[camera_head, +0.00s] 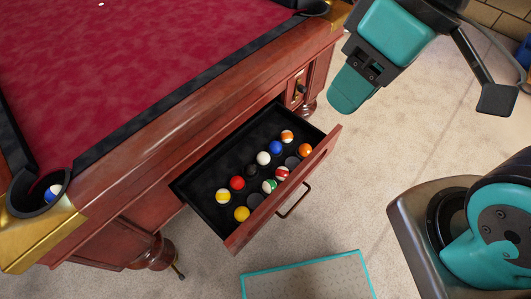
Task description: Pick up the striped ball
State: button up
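A blue-and-white striped ball (52,192) sits in the brass-cornered pocket at the lower left of the pool table. Other balls with stripes lie in the open drawer: an orange-and-white one (287,136), a red-and-white one (282,173), a green-and-white one (269,186) and a yellow-and-white one (222,196). My gripper (362,78) seems to be the teal and black end of my arm at the upper right, above the floor and apart from every ball. I cannot make out its fingers clearly, and I see no ball held.
The dark-lined drawer (205,179) sticks out from the pool table (130,120) and also holds several plain balls, including white, blue and red ones. A teal-edged panel (310,277) lies on the floor in front. The pale floor (370,190) right of the drawer is clear.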

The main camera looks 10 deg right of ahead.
aim_at(51, 191)
jog(key=u, duration=1.85)
jog(key=k, duration=0.4)
jog(key=z, duration=0.3)
jog(key=i, duration=0.95)
jog(key=u, duration=0.8)
